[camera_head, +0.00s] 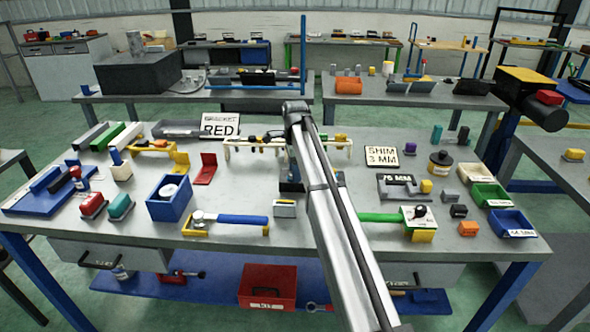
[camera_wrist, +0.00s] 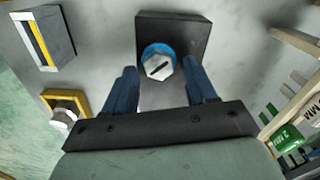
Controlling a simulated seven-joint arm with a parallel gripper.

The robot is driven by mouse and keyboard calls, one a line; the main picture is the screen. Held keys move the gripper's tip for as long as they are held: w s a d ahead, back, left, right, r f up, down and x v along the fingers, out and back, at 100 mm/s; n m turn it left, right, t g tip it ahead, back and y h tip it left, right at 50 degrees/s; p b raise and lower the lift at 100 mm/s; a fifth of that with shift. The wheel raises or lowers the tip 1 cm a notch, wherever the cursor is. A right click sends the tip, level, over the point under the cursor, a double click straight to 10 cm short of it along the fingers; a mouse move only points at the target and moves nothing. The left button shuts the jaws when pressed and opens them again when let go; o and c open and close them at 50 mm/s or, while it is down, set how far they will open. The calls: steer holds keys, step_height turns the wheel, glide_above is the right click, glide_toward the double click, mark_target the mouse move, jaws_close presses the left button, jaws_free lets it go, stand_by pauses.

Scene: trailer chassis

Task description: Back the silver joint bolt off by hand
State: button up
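The silver joint bolt (camera_wrist: 159,66) shows in the wrist view as a hex head with a dark line across it and a blue ring around it. It sits on a dark block (camera_wrist: 190,29). My gripper (camera_wrist: 160,75) is open, with one blue finger on each side of the bolt head. A small gap shows between each fingertip and the head; I cannot tell how deep the fingers reach. In the head view my gripper (camera_head: 291,187) is over the middle of the bench, and my arm hides the bolt.
The grey bench (camera_head: 330,240) is crowded. A blue-handled tool (camera_head: 242,219) on a yellow holder lies to the left, and a green-handled one (camera_head: 380,217) to the right. A cream rack (camera_head: 240,152) stands behind my gripper. A blue bin (camera_head: 169,204) stands farther left.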

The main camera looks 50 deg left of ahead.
steer(key=c, duration=1)
steer(key=shift+n, duration=0.4)
